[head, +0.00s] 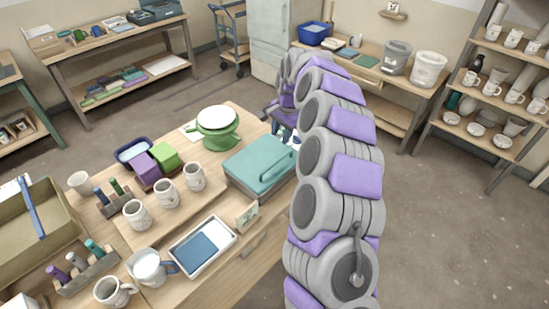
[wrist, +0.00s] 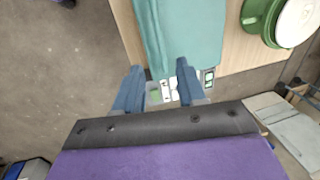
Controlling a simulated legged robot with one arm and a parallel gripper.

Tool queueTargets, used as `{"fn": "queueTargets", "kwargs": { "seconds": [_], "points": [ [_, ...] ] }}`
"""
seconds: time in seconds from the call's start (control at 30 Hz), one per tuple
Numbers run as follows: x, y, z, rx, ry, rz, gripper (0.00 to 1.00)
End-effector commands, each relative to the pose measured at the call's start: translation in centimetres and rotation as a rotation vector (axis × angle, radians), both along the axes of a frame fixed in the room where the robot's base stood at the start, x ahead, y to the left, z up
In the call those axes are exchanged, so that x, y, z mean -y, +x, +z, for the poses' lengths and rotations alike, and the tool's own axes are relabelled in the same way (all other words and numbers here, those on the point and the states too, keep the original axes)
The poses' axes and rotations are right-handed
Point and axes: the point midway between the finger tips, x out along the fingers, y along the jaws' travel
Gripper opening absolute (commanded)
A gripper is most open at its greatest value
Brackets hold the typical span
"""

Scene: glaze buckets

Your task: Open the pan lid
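The pan (head: 245,182) is a grey box with a teal lid (head: 262,160) lying flat on it, shut, on the wooden workbench. The lid has a raised teal bar along its right part. In the wrist view the teal lid (wrist: 180,35) fills the top middle. My gripper (wrist: 158,68) is open, its two dark blue fingers apart at the lid's near edge. A small panel with green, white and dark patches shows between the fingers. I cannot tell whether they touch anything. In the head view my gripper is mostly hidden behind my arm, at the pan's far side.
A green turntable with a white top (head: 217,118) stands behind the pan; it also shows in the wrist view (wrist: 290,22). Several mugs (head: 166,193), a white tray with a blue block (head: 203,246) and a small card (head: 247,215) are nearby. Open floor lies right of my arm.

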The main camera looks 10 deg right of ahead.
Motion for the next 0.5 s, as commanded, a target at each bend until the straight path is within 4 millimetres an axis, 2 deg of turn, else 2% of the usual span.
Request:
{"fn": "queueTargets", "kwargs": {
  "seconds": [0.03, 0.5],
  "points": [
    [-0.1, 0.2, -1.3, -0.003, 0.001, -0.001, 0.4],
    [-1.2, 1.6, -10.3, -0.001, 0.0, 0.002, 0.4]
  ]
}}
